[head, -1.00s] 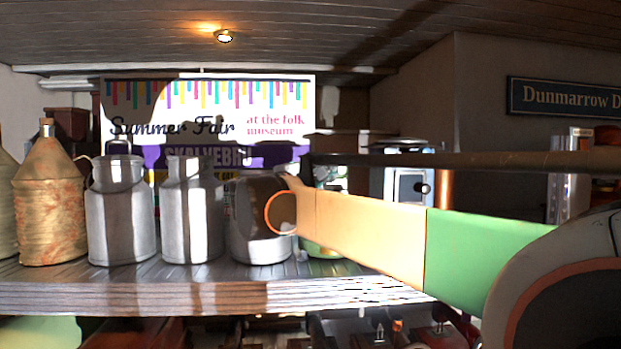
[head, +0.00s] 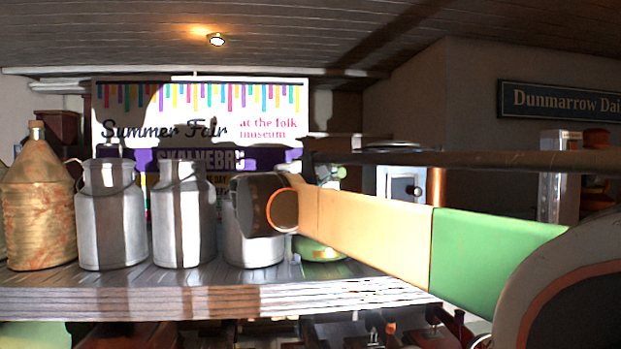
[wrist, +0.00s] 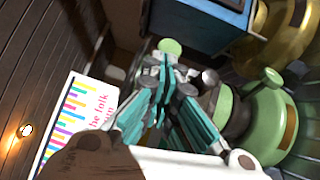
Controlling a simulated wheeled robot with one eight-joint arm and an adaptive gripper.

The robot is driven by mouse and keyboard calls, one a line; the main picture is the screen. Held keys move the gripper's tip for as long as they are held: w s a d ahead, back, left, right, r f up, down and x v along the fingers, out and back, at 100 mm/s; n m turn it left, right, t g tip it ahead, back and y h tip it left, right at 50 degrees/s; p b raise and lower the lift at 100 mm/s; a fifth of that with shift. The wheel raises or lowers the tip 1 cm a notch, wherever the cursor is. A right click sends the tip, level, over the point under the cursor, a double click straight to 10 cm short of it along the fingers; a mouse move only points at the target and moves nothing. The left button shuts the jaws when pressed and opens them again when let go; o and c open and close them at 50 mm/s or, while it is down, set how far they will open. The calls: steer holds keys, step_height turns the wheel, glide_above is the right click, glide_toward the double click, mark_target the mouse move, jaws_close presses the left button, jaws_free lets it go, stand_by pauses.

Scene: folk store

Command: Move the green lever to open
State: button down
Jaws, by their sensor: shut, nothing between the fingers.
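In the wrist view a light green machine (wrist: 268,125) with rounded parts stands at the right. A round green knob (wrist: 272,77) sits on top of it. Another round green knob (wrist: 170,46) shows just beyond my fingertips. I cannot tell for sure which knob belongs to the lever. My gripper (wrist: 164,62) has teal fingers that come together, shut and empty, close to the far knob; I cannot tell whether they touch it. In the head view my arm hides the gripper and most of the machine; only its green base (head: 320,252) and a green knob (head: 341,171) show.
Metal milk cans (head: 184,215) and a rusty conical can (head: 38,205) stand on the wooden shelf (head: 180,300) to the left. A blue box (wrist: 205,25) and a brass-coloured vessel (wrist: 275,40) are close to the machine. A Summer Fair banner (head: 200,105) hangs behind.

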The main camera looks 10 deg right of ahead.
step_height(320, 180, up, 9)
steer(key=shift+r, duration=0.15)
stand_by(0.5)
